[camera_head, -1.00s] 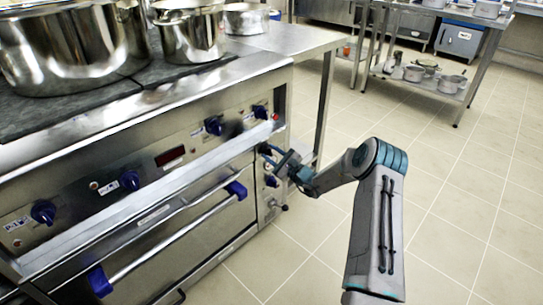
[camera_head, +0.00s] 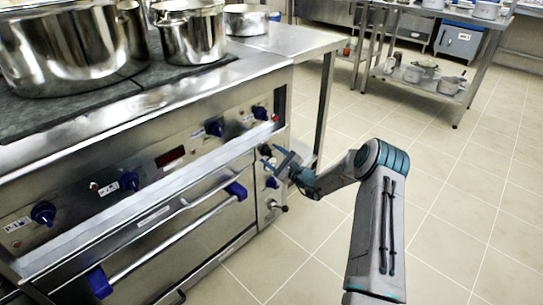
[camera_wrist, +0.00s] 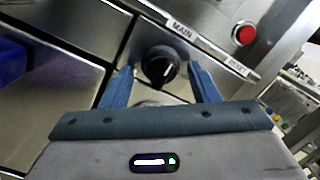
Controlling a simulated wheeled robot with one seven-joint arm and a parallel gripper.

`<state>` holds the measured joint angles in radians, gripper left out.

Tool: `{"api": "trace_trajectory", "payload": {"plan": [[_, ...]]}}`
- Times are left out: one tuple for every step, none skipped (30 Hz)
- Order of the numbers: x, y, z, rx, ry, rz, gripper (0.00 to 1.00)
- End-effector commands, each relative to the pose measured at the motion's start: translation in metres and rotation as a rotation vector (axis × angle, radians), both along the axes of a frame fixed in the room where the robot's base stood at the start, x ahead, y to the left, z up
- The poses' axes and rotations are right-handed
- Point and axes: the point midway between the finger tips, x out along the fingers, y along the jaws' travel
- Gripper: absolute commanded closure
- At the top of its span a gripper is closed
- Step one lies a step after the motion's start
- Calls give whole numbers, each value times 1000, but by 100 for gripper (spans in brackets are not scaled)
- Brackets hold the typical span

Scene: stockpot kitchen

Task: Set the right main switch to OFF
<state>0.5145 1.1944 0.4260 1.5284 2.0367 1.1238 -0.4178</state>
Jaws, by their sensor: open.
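The main switch, a black round knob (camera_wrist: 160,66) with a white pointer line, sits under a "MAIN" label (camera_wrist: 180,30) on the steel panel in the wrist view. In the head view the same black knob (camera_head: 264,150) is at the right end of the oven front, partly hidden by my gripper. My gripper (camera_wrist: 161,70) is open, with one blue finger on each side of the knob as the picture shows it. Whether the fingers touch it or stand short of it I cannot tell. The pointer line tilts slightly right of upright in the wrist view.
A red button (camera_wrist: 244,33) with a "RESET" label is right of the knob. A blue oven handle (camera_head: 236,190) projects close left of my gripper. Steel pots (camera_head: 190,35) stand on the stove. The tiled floor (camera_head: 450,200) at right is clear.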

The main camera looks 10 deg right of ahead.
Motion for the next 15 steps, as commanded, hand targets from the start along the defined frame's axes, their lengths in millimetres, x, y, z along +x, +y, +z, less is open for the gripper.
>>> {"api": "trace_trajectory", "payload": {"plan": [[-5, -5, 1, 0, 2, -2, 45], [-8, -8, 1, 0, 2, -3, 45], [-14, -12, 0, 2, 4, -4, 45], [-19, -16, 0, 2, 4, -4, 45], [-25, -20, -1, 1, 3, -4, 45], [-32, -26, -2, 1, 3, -4, 45], [-38, -30, -3, 1, 4, -4, 45], [-44, -34, -3, 3, 4, -4, 45], [-52, -39, -5, 1, 3, -4, 45], [-57, -43, -5, 1, 3, -4, 45], [-63, -47, -6, 1, 3, -4, 45], [-70, -52, -8, 2, 4, -4, 45], [-75, -55, -9, 1, 3, -2, 45], [-79, -59, -9, 1, 2, -3, 45], [-85, -62, -10, 2, 2, -3, 45]]}}
